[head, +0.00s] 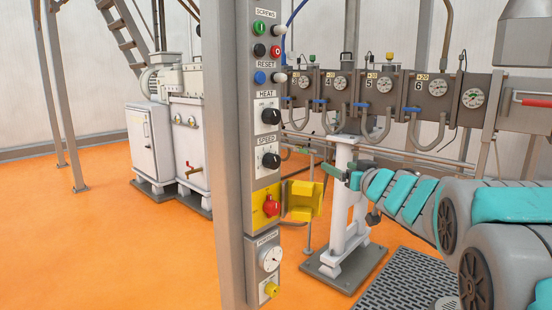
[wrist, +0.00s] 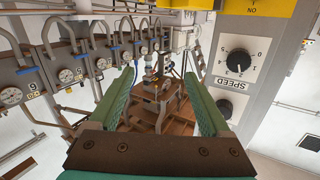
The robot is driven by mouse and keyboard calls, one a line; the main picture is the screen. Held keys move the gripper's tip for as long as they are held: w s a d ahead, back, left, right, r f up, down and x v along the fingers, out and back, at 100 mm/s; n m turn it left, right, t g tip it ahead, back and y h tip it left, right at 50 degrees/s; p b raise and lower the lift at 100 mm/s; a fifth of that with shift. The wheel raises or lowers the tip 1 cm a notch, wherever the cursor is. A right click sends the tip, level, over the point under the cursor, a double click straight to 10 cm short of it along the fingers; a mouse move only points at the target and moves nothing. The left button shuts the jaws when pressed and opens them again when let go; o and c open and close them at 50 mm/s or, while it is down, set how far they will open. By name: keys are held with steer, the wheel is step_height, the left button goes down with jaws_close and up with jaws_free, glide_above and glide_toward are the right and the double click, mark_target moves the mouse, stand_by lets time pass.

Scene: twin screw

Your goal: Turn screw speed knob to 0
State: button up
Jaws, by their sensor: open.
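The speed knob (head: 271,160) is a black round dial on a white plate labelled SPEED, on the grey control column. It also shows in the wrist view (wrist: 238,61), upside down, with a numbered scale around it. A pale pointer mark is on the knob, but I cannot tell exactly which number it faces. My gripper (head: 342,175) is to the right of the column in the head view, apart from the knob. In the wrist view its green fingers (wrist: 165,98) are spread with nothing between them, and the knob lies beyond the right finger.
The HEAT knob (head: 270,116) is just above, with buttons higher up. A red switch (head: 271,207) with an open yellow cover (head: 304,199) sits below and juts out towards my gripper. A row of gauges (head: 383,84) and pipes runs behind. Open air lies between gripper and panel.

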mark_target(276, 162)
steer(key=shift+w+a+n+g+y, duration=0.5)
steer(key=shift+a+n+g+y, duration=0.55)
steer(key=shift+a, duration=1.7)
steer(key=shift+w+a+n+g+y, duration=0.6)
steer(key=shift+a+y, duration=0.9)
steer(key=shift+a, duration=1.25)
steer(key=shift+w+a+n+g+y, duration=0.55)
steer(key=shift+a+g+y, duration=0.55)
steer(key=shift+a, duration=1.65)
steer(key=shift+s, duration=0.15)
steer(key=shift+c, duration=0.3)
jaws_close()
